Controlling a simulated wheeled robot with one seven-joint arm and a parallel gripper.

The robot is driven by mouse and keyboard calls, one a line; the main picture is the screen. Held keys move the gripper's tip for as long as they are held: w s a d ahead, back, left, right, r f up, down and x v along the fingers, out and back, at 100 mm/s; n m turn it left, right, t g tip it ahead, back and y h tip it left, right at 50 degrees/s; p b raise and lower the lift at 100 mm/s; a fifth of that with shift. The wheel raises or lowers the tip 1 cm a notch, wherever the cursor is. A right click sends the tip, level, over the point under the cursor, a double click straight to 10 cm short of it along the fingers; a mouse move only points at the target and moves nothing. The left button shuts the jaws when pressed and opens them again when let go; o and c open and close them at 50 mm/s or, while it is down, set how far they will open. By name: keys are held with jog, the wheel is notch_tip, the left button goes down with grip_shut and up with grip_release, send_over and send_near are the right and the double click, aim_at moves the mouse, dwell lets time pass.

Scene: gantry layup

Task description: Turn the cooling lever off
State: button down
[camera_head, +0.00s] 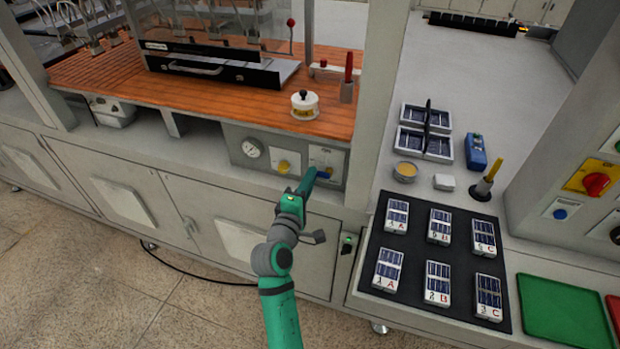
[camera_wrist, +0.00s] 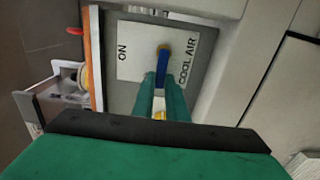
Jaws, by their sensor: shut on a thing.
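The cooling lever (camera_wrist: 163,60) is a blue handle on a white plate (camera_wrist: 135,62) marked "ON" and "COOL AIR" in the wrist view. That view is turned sideways, with "ON" to the left of the lever. In the head view the blue lever (camera_head: 325,174) shows at the front panel under the wooden bench, just beyond my fingertips. My gripper (camera_head: 312,172) reaches it from the front. In the wrist view my green fingers (camera_wrist: 161,82) are shut on the lever's lower end, which they partly hide.
A yellow-handled valve (camera_head: 284,167) and a round gauge (camera_head: 252,149) sit left of the lever. A white pot with a black knob (camera_head: 304,104) stands on the bench above. To the right, a black mat (camera_head: 411,240) holds several labelled panels. Floor is clear at front left.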

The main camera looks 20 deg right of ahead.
jog(key=shift+f, duration=0.1)
dwell(0.3)
jog(key=c, duration=1.8)
grip_release()
jog(key=shift+o, duration=0.2)
jog(key=v, duration=1)
jog(key=shift+s+a, duration=0.25)
jog(key=shift+a, duration=0.05)
jog(key=shift+s+d, duration=0.1)
jog(key=shift+s, duration=0.05)
